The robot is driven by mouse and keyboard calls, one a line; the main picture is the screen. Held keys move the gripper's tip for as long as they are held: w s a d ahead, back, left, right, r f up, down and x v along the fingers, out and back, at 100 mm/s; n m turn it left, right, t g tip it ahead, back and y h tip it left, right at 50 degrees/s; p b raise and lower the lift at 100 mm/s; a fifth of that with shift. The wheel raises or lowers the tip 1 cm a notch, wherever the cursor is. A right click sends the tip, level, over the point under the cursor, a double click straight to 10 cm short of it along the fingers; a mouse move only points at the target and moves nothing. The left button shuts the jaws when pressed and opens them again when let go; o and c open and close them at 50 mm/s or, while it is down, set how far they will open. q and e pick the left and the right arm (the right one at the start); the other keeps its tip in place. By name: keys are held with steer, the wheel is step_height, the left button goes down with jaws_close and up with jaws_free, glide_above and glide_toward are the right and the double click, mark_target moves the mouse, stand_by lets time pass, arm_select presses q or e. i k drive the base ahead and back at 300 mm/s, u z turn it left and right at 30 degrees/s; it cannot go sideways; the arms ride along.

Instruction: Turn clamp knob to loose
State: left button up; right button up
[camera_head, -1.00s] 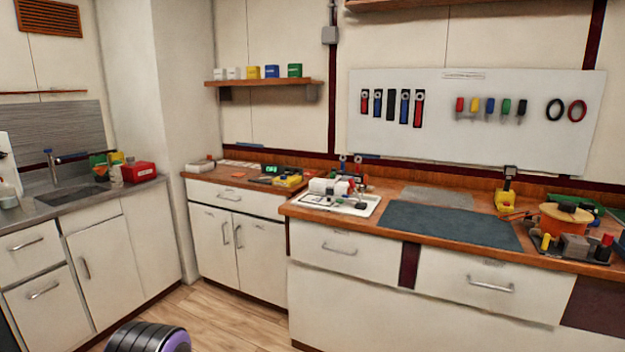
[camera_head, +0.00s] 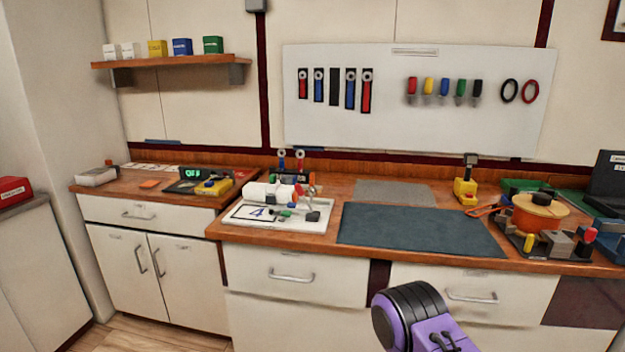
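I cannot tell for certain which part is the clamp knob. A yellow device with a dark upright top (camera_head: 466,188) stands at the back right of the wooden workbench (camera_head: 335,188). An orange round reel with a black knob on top (camera_head: 541,203) sits farther right, among small parts. A red-topped knob or handle (camera_head: 589,236) stands in front of it at the right. The setting of any knob is too small to read. A purple and black part of my arm shows at the bottom, in front of the drawers. Neither gripper's fingers are in view.
A dark mat (camera_head: 420,229) lies clear mid-bench, with a grey sheet (camera_head: 393,192) behind it. A white tray (camera_head: 318,225) with small parts is at the left. A tool board (camera_head: 400,140) hangs above. A lower counter carries a display reading OFF (camera_head: 193,173).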

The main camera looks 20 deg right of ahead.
mark_target(311, 190)
steer(key=z, duration=0.55)
steer(key=i, duration=0.75)
steer(key=z, duration=0.75)
